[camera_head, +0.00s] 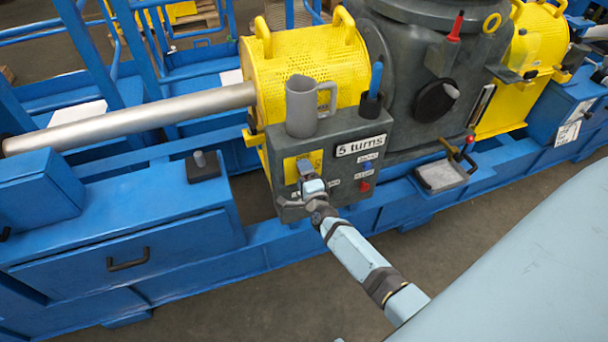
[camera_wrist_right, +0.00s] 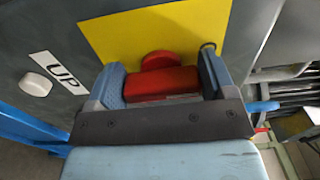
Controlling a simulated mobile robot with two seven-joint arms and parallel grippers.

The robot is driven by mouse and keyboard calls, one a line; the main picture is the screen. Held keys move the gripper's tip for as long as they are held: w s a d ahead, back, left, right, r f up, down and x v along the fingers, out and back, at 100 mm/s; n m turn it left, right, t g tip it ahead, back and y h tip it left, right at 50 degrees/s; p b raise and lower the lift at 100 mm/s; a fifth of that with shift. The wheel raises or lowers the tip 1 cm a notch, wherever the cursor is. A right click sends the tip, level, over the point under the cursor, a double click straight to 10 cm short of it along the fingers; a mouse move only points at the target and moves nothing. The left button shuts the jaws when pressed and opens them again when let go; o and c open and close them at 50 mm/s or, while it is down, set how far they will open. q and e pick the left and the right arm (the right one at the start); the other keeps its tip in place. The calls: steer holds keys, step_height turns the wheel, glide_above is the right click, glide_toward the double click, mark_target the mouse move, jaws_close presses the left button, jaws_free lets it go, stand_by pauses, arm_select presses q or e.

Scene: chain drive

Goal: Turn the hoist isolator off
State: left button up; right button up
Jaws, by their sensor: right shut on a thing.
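The hoist isolator shows in the right wrist view as a red handle (camera_wrist_right: 160,82) with a round red part behind it, on a yellow plate (camera_wrist_right: 110,40). In the head view the yellow plate (camera_head: 291,170) is on the front of the grey control box (camera_head: 340,145), and my right gripper hides the red handle. My right gripper (camera_head: 308,172) is at the plate. In the wrist view its two fingers (camera_wrist_right: 165,85) are on either side of the red handle, shut on it. My left gripper is not in view.
A grey jug (camera_head: 301,108) stands on the control box beside a blue-handled tool (camera_head: 375,80). A "5 turns" label (camera_head: 360,146), a blue button (camera_head: 367,165) and a red button (camera_head: 364,186) are right of my gripper. A small tray (camera_head: 443,176) is further right.

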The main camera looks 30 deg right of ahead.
steer(key=o, duration=0.9)
steer(key=v, duration=1.4)
steer(key=shift+f, duration=0.1)
